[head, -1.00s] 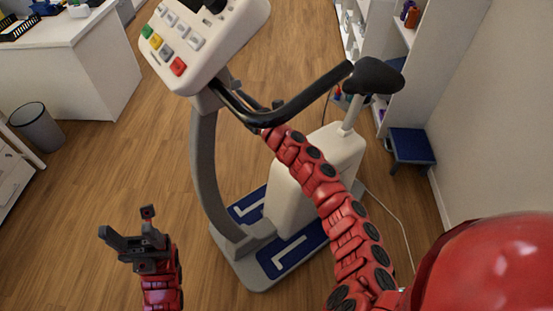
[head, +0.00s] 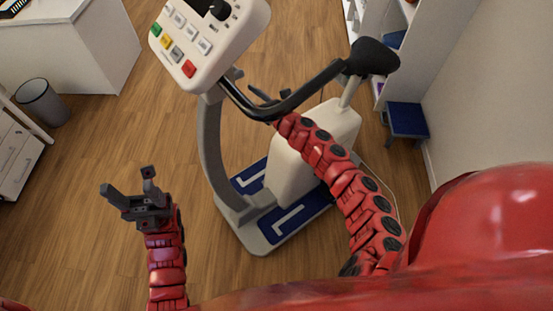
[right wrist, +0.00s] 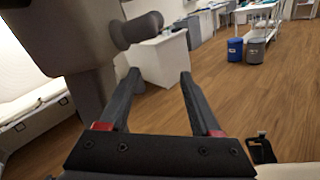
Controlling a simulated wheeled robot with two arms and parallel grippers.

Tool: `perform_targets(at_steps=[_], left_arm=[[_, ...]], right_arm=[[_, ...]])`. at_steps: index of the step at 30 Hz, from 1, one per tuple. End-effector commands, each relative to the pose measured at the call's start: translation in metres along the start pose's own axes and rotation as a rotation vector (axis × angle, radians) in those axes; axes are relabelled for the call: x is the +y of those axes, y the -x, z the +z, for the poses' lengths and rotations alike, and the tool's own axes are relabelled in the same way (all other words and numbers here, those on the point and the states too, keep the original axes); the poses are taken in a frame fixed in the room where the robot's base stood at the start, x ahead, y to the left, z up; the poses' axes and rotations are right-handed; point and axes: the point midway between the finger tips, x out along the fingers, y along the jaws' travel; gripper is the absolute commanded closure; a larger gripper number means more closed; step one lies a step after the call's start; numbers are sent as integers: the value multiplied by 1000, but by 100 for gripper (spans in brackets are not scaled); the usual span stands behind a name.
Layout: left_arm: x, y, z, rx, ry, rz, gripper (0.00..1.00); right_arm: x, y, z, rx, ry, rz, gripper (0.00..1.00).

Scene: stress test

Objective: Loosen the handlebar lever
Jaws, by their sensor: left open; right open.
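The exercise bike's black handlebar (head: 290,104) runs from below the white console (head: 205,42) toward the saddle. In the right wrist view, a grey post (right wrist: 75,45) bears a short rounded lever knob (right wrist: 138,30), just beyond my right gripper (right wrist: 159,77). In the head view my right gripper (head: 265,96) is partly hidden behind the handlebar, and I cannot make out the lever clearly there. My left gripper (head: 127,180) is open and empty, low on the left, away from the bike.
The black saddle (head: 372,57) stands behind the handlebar, above the bike's white body. A blue step stool (head: 406,120) and white shelves are at the right. A bin (head: 42,102) and a white counter are at the left. The floor left of the bike is clear.

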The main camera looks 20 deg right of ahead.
Motion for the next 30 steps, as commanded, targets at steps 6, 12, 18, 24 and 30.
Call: perform_targets(at_steps=[6,12,18,24,30], left_arm=[[3,17,-3,0,0,0,45],[5,30,-5,0,0,0,45],[7,41,-7,0,0,0,45],[8,45,-8,0,0,0,45],[12,72,-13,0,0,0,45]], right_arm=[[-2,33,-4,1,1,0,35],[-2,68,-4,-1,0,2,35],[-1,105,-1,-3,0,1,35],[-1,141,-1,-1,0,-1,35],[21,153,-32,-51,-337,151,35]])
